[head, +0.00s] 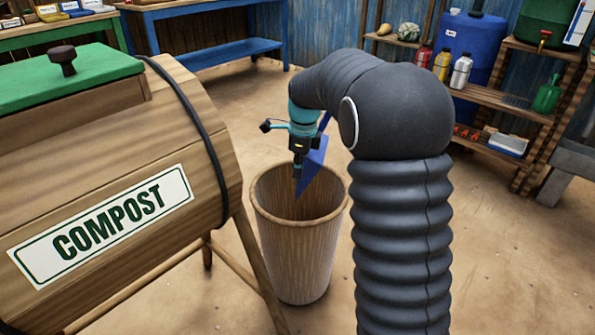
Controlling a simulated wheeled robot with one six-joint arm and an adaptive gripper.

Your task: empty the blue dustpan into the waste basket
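The blue dustpan (314,163) shows in the head view as a blue sheet, tilted steeply, with its lower end at the mouth of the waste basket. The waste basket (304,250) is a tall wooden-looking tub standing upright on the floor. The part of its inside that shows holds no clear debris. My gripper (298,172) points down over the basket's back rim, right beside the dustpan. The fingers are small and dark here, and the dustpan's handle is hidden, so I cannot tell whether they grip it.
A wooden compost barrel (190,120) on legs stands close left of the basket. A blue bench (222,52) is at the back. Shelves (505,100) with bottles, and a blue drum (468,45), stand at the right. The floor behind the basket is clear.

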